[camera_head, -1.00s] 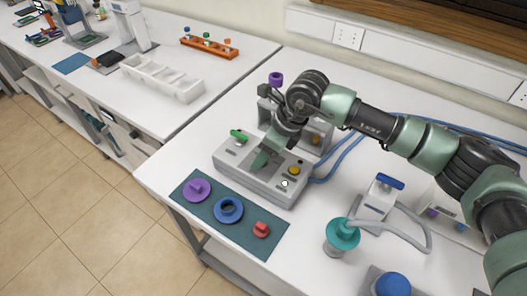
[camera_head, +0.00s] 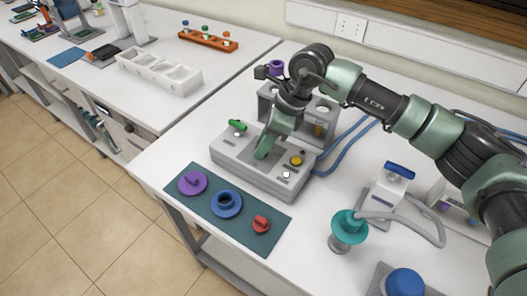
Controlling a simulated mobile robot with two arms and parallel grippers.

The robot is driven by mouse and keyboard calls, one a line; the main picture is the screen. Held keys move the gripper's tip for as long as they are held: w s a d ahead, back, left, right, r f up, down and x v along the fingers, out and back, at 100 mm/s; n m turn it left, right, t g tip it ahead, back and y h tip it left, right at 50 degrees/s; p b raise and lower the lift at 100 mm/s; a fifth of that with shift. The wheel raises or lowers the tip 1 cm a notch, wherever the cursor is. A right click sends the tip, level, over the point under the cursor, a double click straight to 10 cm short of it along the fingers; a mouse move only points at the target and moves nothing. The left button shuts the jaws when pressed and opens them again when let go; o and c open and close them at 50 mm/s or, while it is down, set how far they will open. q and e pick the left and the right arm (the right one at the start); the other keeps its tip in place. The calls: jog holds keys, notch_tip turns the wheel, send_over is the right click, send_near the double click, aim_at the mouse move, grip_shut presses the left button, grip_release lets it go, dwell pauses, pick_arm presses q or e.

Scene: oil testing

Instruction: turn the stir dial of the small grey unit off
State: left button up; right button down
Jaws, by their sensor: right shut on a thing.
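The small grey unit (camera_head: 240,165) sits on the white bench in the middle of the head view. On its top are a green knob (camera_head: 237,125) at the left, a yellow knob (camera_head: 297,160) and a small white button (camera_head: 286,175) at the right. My right gripper (camera_head: 264,153) points down onto the middle of the unit's top, between the green and yellow knobs. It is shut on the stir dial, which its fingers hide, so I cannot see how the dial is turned. My left gripper is not in view.
A dark teal mat (camera_head: 245,232) with purple, blue and red pieces lies in front of the unit. A grey rack (camera_head: 323,119) stands behind it. A teal-topped piece (camera_head: 348,228) and a blue-handled device (camera_head: 390,188) stand at the right. Blue cables run behind.

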jog(key=n+b, duration=0.2)
jog(key=shift+w+f+g+b, duration=0.1)
jog(key=shift+f+g+b, duration=0.1)
jog(key=shift+g+b, duration=0.2)
jog(key=shift+r+n+g+b, duration=0.25)
jog(key=shift+n+g+b, duration=0.25)
jog(key=shift+n+b, duration=0.75)
jog(key=shift+n, duration=0.25)
jog(key=c, duration=1.1)
grip_release()
jog(key=shift+o, duration=0.2)
jog(key=v, duration=0.7)
jog(key=shift+r+b, duration=0.4)
